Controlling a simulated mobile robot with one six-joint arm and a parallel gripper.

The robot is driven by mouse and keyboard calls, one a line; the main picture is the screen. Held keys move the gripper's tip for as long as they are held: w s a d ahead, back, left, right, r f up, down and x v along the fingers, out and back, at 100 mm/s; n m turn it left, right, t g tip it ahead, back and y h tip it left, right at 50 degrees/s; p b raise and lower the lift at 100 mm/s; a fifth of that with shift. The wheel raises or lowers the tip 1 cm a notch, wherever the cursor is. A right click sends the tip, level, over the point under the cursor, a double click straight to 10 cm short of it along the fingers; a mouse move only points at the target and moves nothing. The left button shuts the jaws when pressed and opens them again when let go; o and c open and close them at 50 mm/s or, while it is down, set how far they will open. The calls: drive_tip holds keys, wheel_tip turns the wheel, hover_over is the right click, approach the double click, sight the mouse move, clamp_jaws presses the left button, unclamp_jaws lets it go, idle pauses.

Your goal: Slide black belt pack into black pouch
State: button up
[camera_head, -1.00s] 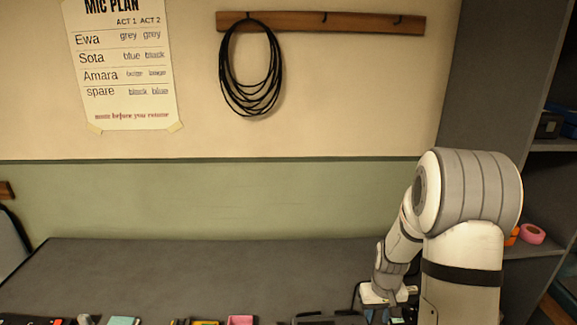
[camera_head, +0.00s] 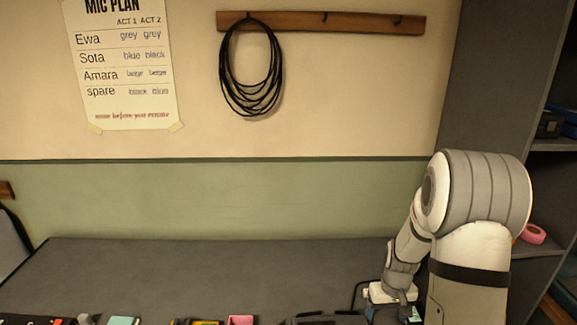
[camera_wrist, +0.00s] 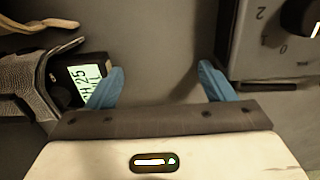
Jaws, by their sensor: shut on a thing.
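In the wrist view, the black belt pack (camera_wrist: 86,76) shows at left with its lit screen reading CH 25, partly behind my left fingertip. The dark, grainy pouch (camera_wrist: 22,85) lies against its left side; I cannot tell how far the pack is inside.
A grey box with a black knob (camera_wrist: 300,18) stands close to my right finger. A tan strap (camera_wrist: 35,24) lies at upper left. Several small items, among them a pink one (camera_head: 240,320), line the counter's front edge. The grey counter (camera_head: 200,275) behind them is clear.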

sight(398, 322)
drive_tip(key=shift+o, duration=0.3)
drive_tip(key=shift+s+d+f, duration=0.3)
drive_tip(key=shift+d+f, duration=0.05)
drive_tip(key=shift+f, duration=0.05)
drive_tip(key=o, duration=0.4)
drive_tip(key=shift+d, duration=1.1)
clamp_jaws()
drive_tip(key=shift+w+d, duration=0.1)
drive_tip(key=shift+d, duration=0.8)
drive_tip(key=c, duration=1.2)
unclamp_jaws()
drive_tip(key=shift+w+d+r, duration=0.1)
drive_tip(key=shift+d, duration=0.35)
